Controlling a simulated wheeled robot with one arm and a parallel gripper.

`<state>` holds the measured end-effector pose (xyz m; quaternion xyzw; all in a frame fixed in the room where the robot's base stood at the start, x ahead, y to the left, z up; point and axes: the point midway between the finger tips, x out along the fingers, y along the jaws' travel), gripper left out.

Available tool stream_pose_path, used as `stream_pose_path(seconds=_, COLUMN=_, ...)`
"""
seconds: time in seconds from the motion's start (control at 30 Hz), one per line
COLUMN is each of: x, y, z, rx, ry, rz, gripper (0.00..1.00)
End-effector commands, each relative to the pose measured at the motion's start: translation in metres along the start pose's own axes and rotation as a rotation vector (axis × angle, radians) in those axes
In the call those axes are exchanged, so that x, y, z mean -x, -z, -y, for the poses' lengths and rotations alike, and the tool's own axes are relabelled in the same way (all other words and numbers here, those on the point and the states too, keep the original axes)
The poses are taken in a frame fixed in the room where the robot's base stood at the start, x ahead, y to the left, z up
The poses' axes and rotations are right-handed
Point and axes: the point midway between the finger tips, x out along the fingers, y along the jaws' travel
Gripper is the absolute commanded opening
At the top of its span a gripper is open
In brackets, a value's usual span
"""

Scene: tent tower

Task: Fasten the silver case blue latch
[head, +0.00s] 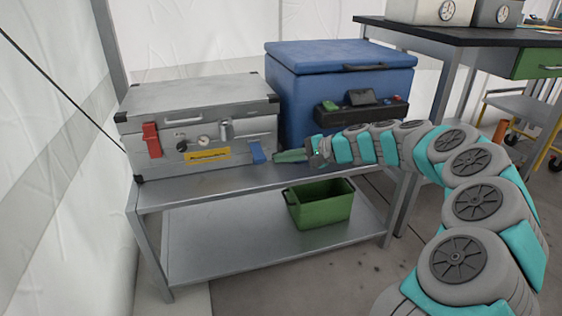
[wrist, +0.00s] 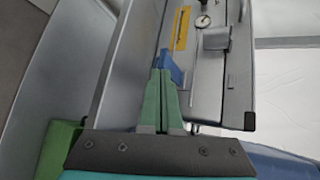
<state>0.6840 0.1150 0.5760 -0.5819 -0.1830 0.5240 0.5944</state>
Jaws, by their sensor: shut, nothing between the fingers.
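The silver case (head: 206,112) stands on the left of the metal bench, its lid down. Its blue latch (head: 257,152) is at the lower right of the case front, hanging down and angled outward. A red latch (head: 152,139) is at the front's upper left, lying against the case. My gripper (head: 276,156) is shut and empty, its green fingers pointing left with the tips beside the blue latch. In the wrist view the fingertips (wrist: 160,72) are right at the blue latch (wrist: 169,66); I cannot tell whether they touch it.
A blue cooler (head: 335,85) stands right of the case, with a dark panel on its front. A green bin (head: 320,204) sits on the lower shelf (head: 240,245). A dark-topped table (head: 460,35) stands at the right. The bench top (head: 190,188) before the case is clear.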

Motion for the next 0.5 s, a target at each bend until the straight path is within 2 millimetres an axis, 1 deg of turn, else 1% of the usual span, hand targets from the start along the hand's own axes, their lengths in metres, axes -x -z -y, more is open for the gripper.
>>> stream_pose_path(seconds=0.03, x=-0.003, y=0.016, z=-0.009, rx=-0.03, ry=0.013, rz=-0.018, gripper=0.0)
stream_pose_path(seconds=0.1, x=-0.002, y=0.032, z=-0.013, rx=-0.059, ry=0.031, rz=-0.041, gripper=0.0)
stream_pose_path(seconds=0.2, x=0.0, y=0.047, z=-0.018, rx=-0.084, ry=0.047, rz=-0.064, gripper=0.0)
stream_pose_path(seconds=0.3, x=0.001, y=0.053, z=-0.019, rx=-0.094, ry=0.053, rz=-0.073, gripper=0.0)
stream_pose_path(seconds=0.5, x=0.001, y=0.053, z=-0.019, rx=-0.095, ry=0.053, rz=-0.073, gripper=0.0)
